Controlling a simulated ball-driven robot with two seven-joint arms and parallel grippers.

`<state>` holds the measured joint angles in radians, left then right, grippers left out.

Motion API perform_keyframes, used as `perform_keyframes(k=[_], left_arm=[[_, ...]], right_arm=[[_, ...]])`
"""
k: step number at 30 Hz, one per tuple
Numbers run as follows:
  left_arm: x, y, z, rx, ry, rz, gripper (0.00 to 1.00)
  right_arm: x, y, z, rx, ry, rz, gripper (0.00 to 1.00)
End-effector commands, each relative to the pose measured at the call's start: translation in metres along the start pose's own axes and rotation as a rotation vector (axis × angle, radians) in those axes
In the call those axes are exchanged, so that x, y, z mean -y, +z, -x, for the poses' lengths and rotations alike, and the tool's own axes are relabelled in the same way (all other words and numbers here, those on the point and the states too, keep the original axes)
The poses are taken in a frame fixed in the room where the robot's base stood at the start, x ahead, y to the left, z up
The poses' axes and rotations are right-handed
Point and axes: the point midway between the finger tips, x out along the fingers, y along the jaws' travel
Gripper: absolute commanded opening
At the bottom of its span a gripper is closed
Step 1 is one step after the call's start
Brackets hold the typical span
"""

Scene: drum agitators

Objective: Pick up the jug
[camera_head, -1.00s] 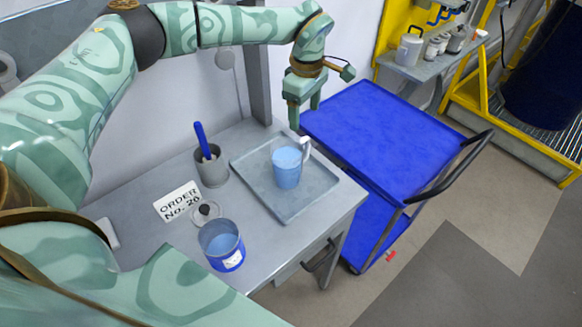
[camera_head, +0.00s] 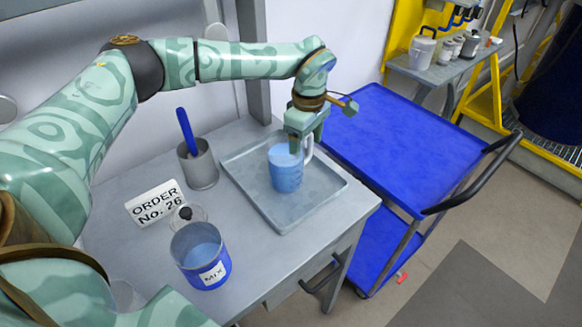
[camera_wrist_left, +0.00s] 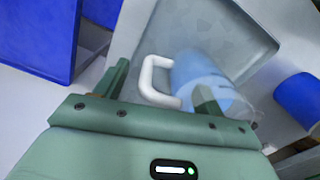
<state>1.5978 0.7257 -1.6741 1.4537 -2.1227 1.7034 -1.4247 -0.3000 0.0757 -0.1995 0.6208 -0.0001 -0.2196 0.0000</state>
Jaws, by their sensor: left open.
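The jug (camera_head: 286,172) is a clear measuring jug with light blue contents and a white handle. It stands upright on a grey tray (camera_head: 258,207) on the table. My left gripper (camera_head: 305,138) is open, pointing down over the handle side of the jug and hiding part of its rim. In the left wrist view, the white handle (camera_wrist_left: 148,78) appears between the two open fingers (camera_wrist_left: 162,78), with the jug body (camera_wrist_left: 205,75) behind and beside the right finger. I cannot tell whether the fingers touch it. My right gripper is not in view.
A blue MIX tin (camera_head: 208,272), a lid with a black knob (camera_head: 186,213), an order sign (camera_head: 156,203) and a grey cup (camera_head: 200,168) with a blue-handled tool stand left of the tray. A blue cart (camera_head: 400,145) stands right of the table.

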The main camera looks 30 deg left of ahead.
Motion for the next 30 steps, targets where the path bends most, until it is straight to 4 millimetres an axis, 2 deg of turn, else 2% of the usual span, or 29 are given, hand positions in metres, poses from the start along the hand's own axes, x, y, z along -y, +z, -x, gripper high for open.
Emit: perform_keyframes(k=[3,9,11,23,30], left_arm=[[0.0,0.0,0.003,0.0,0.002,0.0,0.69],[0.0,0.0,0.003,0.0,0.002,0.0,0.13],[0.0,0.0,0.003,0.0,0.002,0.0,0.0],[0.0,0.0,0.004,0.0,0.001,0.0,0.0],[0.0,0.0,0.015,0.0,0.003,0.0,0.0]], right_arm=[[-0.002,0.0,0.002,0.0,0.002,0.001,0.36],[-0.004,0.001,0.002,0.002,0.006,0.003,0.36],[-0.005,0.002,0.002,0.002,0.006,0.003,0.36],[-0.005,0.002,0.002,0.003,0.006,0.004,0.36],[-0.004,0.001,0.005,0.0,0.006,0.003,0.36]])
